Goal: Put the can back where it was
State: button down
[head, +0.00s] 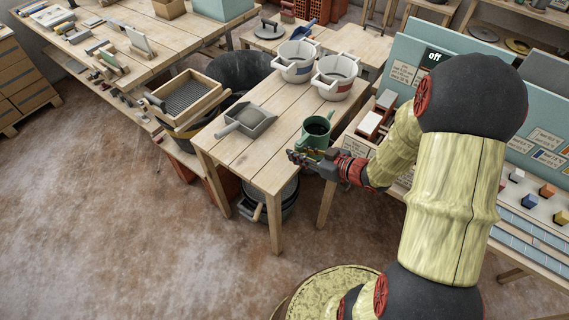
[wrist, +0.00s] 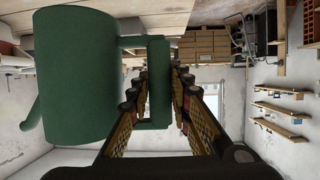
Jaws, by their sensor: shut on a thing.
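The can is a green watering can (head: 317,131) at the right side of the wooden table (head: 263,172) in the head view. It looks roughly upright, and its dark opening shows on top. I cannot tell whether its base touches the tabletop. My gripper (head: 301,157) is at its near side, close to the table's right edge. In the wrist view the can (wrist: 75,75) fills the left, with its spout further left. Its handle (wrist: 159,85) is between the fingers of my gripper (wrist: 157,92), which is shut on it.
A grey dustpan-like scoop (head: 245,121) lies left of the can. Two white buckets (head: 333,88) (head: 296,71) stand behind it. A sieve (head: 187,96) and a black tub (head: 243,70) are to the left. A panel bench (head: 408,78) borders the right. The table's front part is clear.

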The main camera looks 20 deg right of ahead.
jog(key=shift+n+y, duration=0.4)
jog(key=w+a+f+b, duration=0.2)
jog(key=w+a+f, duration=0.1)
jog(key=f, duration=0.1)
jog(key=w+a+f+b, duration=0.2)
jog(key=w+f+b, duration=0.1)
jog(key=w+f, duration=0.1)
jog(key=w+a+f+b, duration=0.2)
jog(key=w+a+f, duration=0.1)
jog(key=w+f, duration=0.1)
jog(key=shift+a+f, duration=0.1)
jog(key=shift+a, duration=0.25)
jog(key=c, duration=1.7)
grip_release()
jog(key=shift+f+g, duration=0.1)
jog(key=shift+g, duration=0.2)
jog(key=shift+o, duration=0.3)
